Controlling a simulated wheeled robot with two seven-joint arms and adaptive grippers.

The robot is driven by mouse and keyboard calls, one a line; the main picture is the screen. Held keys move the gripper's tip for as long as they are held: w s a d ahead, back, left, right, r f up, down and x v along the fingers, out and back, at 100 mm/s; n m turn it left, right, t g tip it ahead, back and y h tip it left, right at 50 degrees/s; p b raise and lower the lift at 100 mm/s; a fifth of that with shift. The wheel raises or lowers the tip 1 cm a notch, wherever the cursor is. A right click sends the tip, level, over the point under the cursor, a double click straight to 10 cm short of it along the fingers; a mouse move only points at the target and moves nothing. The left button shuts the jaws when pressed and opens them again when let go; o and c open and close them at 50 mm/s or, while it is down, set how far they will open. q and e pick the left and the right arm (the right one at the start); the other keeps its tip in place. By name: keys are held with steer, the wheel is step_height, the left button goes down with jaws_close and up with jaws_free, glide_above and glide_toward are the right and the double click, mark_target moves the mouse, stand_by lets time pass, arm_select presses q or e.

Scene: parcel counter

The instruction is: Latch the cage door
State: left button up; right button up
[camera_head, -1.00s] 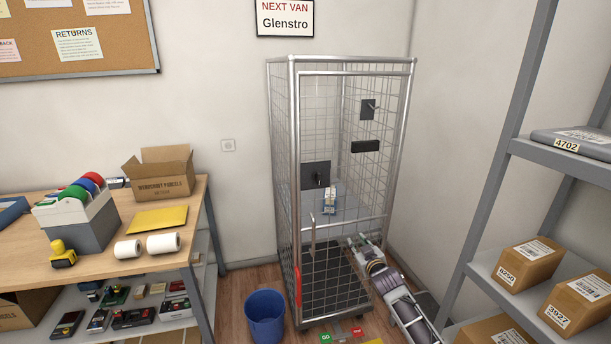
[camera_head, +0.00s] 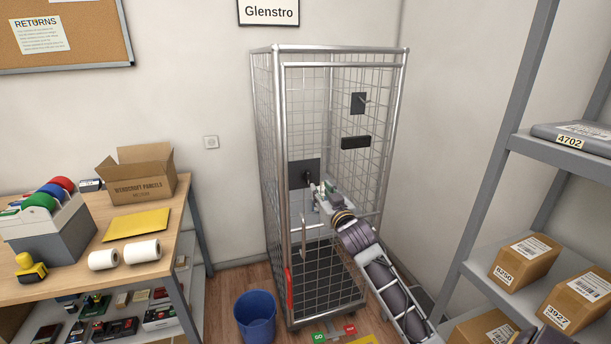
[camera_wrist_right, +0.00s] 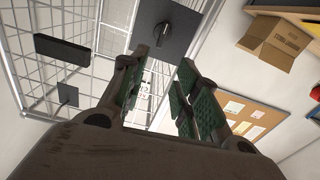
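The tall wire-mesh cage (camera_head: 278,120) stands against the back wall. A black plate (camera_head: 298,171) with a dark turn handle is on its left front side, at mid height. The plate also shows in the right wrist view (camera_wrist_right: 178,25), with its handle (camera_wrist_right: 163,34) just beyond my fingertips. My right gripper (camera_head: 316,190) is just right of and slightly below this handle. Its green-padded fingers (camera_wrist_right: 163,66) are apart with nothing gripped; the handle looks clear of them. I cannot tell whether the door is fully closed. My left gripper is out of view.
A smaller plate (camera_head: 358,103) and a black block (camera_head: 356,142) are higher on the cage's right. A blue bin (camera_head: 255,315) stands at front left, beside the packing table (camera_head: 75,290). A parcel shelf (camera_head: 493,245) is close on the right.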

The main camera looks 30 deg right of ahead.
mark_target(308, 174)
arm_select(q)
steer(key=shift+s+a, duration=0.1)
arm_select(e)
steer(key=shift+s+m, duration=0.2)
steer(key=shift+m, duration=0.2)
steer(key=shift+w, duration=0.1)
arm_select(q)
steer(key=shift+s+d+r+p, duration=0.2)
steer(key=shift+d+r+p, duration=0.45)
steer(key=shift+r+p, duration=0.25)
arm_select(e)
steer(key=shift+x, duration=6.9)
steer(key=shift+f, duration=0.15)
jaws_close()
